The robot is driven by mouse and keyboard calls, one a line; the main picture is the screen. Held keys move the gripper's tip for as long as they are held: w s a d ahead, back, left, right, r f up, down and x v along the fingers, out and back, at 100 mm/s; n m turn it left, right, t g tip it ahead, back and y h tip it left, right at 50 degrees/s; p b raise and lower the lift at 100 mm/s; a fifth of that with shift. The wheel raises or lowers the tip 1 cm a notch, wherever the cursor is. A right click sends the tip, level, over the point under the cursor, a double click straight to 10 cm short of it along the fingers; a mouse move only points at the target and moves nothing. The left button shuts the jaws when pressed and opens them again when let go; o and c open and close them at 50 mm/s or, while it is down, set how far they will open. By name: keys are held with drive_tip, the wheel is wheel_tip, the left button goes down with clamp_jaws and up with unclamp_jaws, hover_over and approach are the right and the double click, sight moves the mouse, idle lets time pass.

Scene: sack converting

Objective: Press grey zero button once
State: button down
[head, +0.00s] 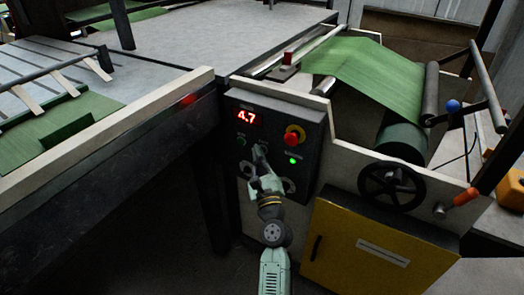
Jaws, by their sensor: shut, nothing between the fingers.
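A dark control panel (312,120) is fixed to the machine's frame, with a red display (247,115) reading 4.7. My gripper (261,150) is shut and empty, its fingertips in front of the panel's middle, below and right of the display. I cannot tell whether the tips touch the panel. I cannot make out the grey zero button; my gripper and wrist cover part of the panel. A red mushroom button (294,136) on a yellow ring sits to the right of my fingertips. A lit green lamp (292,161) is below that.
A green web (372,75) runs over rollers at the upper right. A black handwheel (391,188) and a yellow cabinet (375,252) stand right of my arm. A pale table edge (110,130) lies left of the panel. A lever with an orange grip (465,197) sticks out at right.

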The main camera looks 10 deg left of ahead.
drive_tip(key=shift+w+d, duration=0.1)
drive_tip(key=shift+w, duration=0.05)
drive_tip(key=shift+s, duration=0.2)
idle(0.3)
drive_tip(key=shift+s+a, duration=0.3)
drive_tip(key=shift+s, duration=0.35)
drive_tip(key=shift+s+a+p, duration=0.2)
drive_tip(key=shift+s+a, duration=0.1)
drive_tip(key=shift+s, duration=0.5)
drive_tip(key=shift+s+a+p, duration=0.25)
drive_tip(key=shift+s, duration=0.5)
drive_tip(key=shift+s+a+p, duration=0.2)
drive_tip(key=shift+s+a, duration=0.1)
drive_tip(key=shift+s, duration=0.5)
